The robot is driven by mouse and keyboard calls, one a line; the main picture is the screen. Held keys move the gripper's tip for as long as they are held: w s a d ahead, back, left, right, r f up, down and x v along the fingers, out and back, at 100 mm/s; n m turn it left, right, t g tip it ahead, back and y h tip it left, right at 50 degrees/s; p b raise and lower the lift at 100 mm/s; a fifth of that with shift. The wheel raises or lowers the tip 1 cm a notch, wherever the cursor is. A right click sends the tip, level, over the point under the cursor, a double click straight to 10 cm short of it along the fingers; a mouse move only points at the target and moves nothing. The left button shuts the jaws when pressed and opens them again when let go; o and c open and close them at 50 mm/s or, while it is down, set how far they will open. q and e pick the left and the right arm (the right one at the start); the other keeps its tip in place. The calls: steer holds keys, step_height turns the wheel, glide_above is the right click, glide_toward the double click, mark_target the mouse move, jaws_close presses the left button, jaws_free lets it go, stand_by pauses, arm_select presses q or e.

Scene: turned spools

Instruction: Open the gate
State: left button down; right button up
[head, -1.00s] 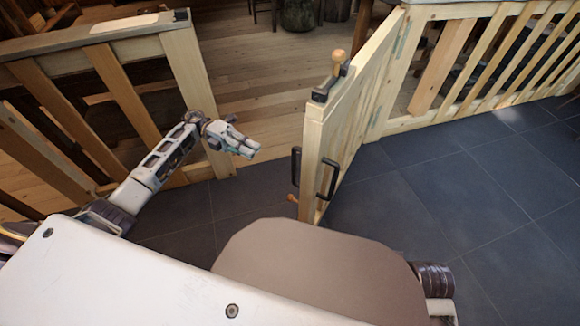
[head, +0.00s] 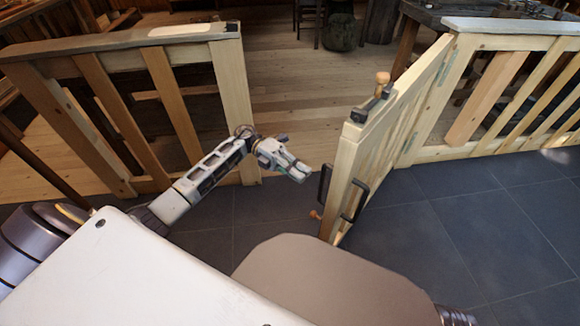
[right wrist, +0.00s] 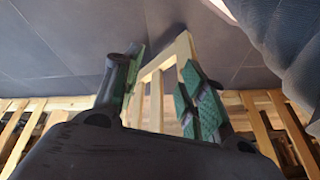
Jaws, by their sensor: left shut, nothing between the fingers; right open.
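The wooden gate (head: 385,135) stands swung open toward me, hinged at its right to the fence. It has a dark latch with a wooden knob (head: 382,80) on its top edge and black handles (head: 353,201) near its free end. My left gripper (head: 298,174) is shut and empty, left of the gate's free end and apart from it. My right gripper (right wrist: 160,90) shows only in the right wrist view, open, with green finger pads. Light wooden slats (right wrist: 157,95) show beyond and between its fingers; I cannot tell how far off.
A fence section (head: 120,90) with a thick end post (head: 235,110) stands on the left. Another fence (head: 500,90) runs off to the right. The opening between them shows bare wooden floor (head: 300,110). Dark tiles (head: 480,220) cover the near side.

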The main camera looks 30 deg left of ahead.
arm_select(q)
steer(key=x, duration=0.6)
steer(key=shift+d+b, duration=0.35)
steer(key=shift+b, duration=0.1)
arm_select(e)
steer(key=shift+w+a+f, duration=0.1)
steer(key=shift+a+f, duration=0.1)
steer(key=shift+f, duration=0.45)
steer(key=shift+a+f, duration=0.15)
steer(key=shift+f, duration=0.45)
